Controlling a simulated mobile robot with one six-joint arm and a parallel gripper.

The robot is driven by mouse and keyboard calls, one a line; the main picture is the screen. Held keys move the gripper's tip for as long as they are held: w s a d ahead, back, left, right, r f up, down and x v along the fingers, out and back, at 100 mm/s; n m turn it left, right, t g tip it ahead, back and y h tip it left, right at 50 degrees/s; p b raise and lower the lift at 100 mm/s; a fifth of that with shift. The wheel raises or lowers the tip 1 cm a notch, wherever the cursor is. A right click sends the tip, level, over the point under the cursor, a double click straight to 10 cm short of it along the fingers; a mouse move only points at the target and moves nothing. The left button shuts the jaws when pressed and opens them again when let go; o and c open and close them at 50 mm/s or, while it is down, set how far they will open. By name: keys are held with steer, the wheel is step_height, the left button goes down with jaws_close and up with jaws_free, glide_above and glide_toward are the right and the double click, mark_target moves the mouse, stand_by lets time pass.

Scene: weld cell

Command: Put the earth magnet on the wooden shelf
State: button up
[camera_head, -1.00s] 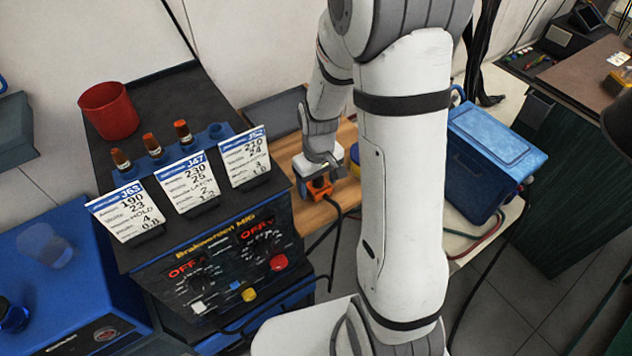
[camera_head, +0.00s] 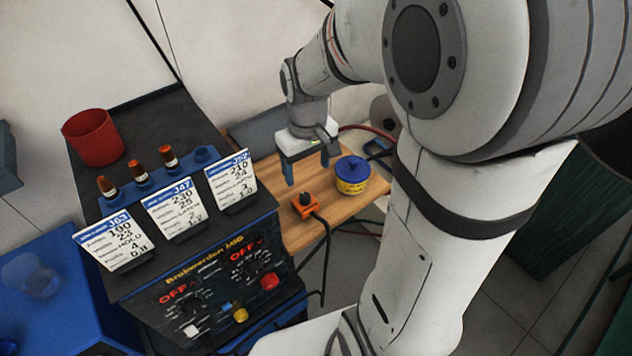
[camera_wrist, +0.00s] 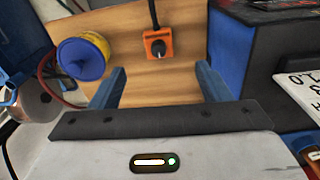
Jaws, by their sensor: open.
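The earth magnet (camera_head: 305,205) is an orange block with a black knob on top and a black cable. It rests on the wooden shelf (camera_head: 268,178), close to the shelf's front edge beside the welder. In the wrist view the magnet (camera_wrist: 158,44) lies on the bare wood, beyond the fingertips and apart from them. My gripper (camera_head: 307,170) is open and empty above the shelf, behind the magnet in the head view. Its two blue fingers (camera_wrist: 161,75) stand wide apart in the wrist view.
A yellow tin with a blue lid (camera_head: 352,176) stands on the shelf right of the magnet. The black welder (camera_head: 215,275) with several cards on top is to the left. The magnet's cable hangs over the shelf's front edge. A red cup (camera_head: 94,138) stands on the welder.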

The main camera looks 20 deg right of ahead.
steer(key=s+r+m+t, duration=0.1)
steer(key=s+r, duration=0.4)
steer(key=s, duration=0.6)
steer(key=shift+s+a+m+t, duration=0.2)
steer(key=shift+m+t, duration=0.2)
steer(key=shift+m, duration=0.5)
steer(key=shift+w, duration=0.1)
steer(key=p+v, duration=0.2)
steer(key=shift+w+r+p, duration=0.15)
steer(key=shift+r+p, duration=0.15)
steer(key=shift+r, duration=0.15)
